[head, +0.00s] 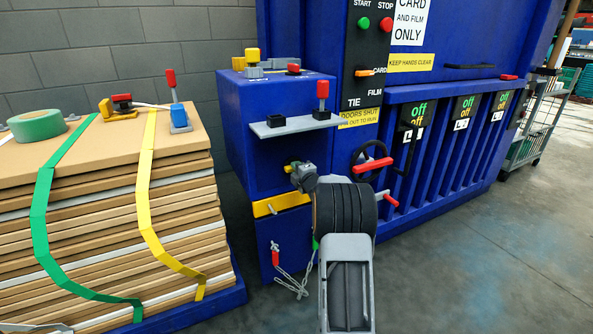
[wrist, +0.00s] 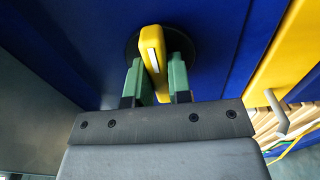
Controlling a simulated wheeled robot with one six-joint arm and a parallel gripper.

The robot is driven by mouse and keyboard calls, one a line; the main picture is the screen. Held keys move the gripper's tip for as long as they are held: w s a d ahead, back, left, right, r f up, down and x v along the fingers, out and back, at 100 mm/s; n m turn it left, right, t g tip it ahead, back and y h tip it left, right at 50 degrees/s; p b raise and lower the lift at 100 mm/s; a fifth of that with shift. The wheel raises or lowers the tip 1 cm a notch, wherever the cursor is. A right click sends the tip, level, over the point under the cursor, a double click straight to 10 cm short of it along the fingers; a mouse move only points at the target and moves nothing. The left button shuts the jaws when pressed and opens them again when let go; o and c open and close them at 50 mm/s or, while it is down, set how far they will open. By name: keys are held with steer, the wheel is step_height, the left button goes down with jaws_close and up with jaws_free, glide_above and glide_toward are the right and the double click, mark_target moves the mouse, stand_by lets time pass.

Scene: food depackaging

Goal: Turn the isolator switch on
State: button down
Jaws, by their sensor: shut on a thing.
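The isolator switch has a yellow handle (wrist: 152,50) with a white stripe, on a round black base (wrist: 186,45) on the blue face of the machine. In the wrist view the handle stands nearly upright, its top leaning slightly left. My gripper (wrist: 157,68) has its green fingers on either side of the handle and is shut on it. In the head view my gripper (head: 299,176) is at the blue cabinet, below the grey shelf, and hides most of the switch. No on or off marking of the switch is readable.
A grey shelf (head: 290,126) juts out above my gripper. A yellow bar (head: 280,205) and a hanging chain (head: 290,283) are below it. A black wheel with a red grip (head: 373,164) is at right.

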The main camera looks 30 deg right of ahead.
steer(key=m+p, duration=0.1)
steer(key=m, duration=0.4)
steer(key=shift+p, duration=0.4)
steer(key=m+p, duration=0.2)
steer(key=m, duration=0.2)
steer(key=shift+r+m, duration=0.1)
steer(key=shift+m, duration=0.2)
steer(key=m+p, duration=0.2)
steer(key=m, duration=0.2)
steer(key=shift+m+p, duration=0.85)
steer(key=shift+m, duration=1.25)
steer(key=c, duration=1)
jaws_free()
steer(key=shift+c, duration=0.2)
